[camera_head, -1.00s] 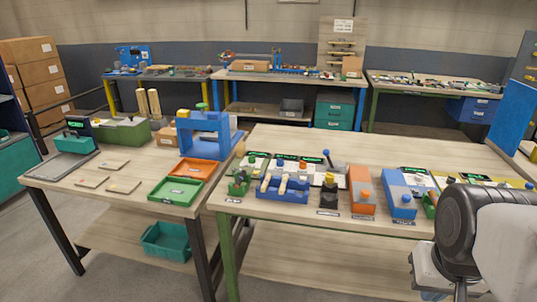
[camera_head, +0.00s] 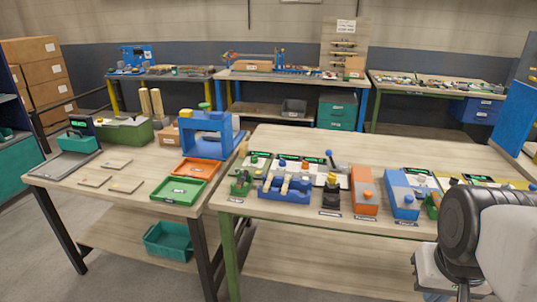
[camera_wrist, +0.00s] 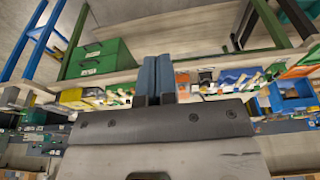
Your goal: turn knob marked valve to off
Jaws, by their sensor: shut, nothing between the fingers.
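Several control units with knobs and levers stand along the front of the near right table. A black unit with a knob (camera_head: 330,195) stands left of the orange box. A green unit (camera_head: 240,185) is at the left end. Their labels are too small to read, so I cannot tell which knob is marked valve. My gripper (camera_wrist: 156,76) shows in the wrist view, its two blue-grey fingers together, touching nothing. In the head view my arm is at the lower right, apart from the units.
A blue holder with wooden pieces (camera_head: 284,190) sits among the units. The left table (camera_head: 110,202) holds a green tray (camera_head: 178,191), an orange tray (camera_head: 199,168) and a blue frame (camera_head: 208,133).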

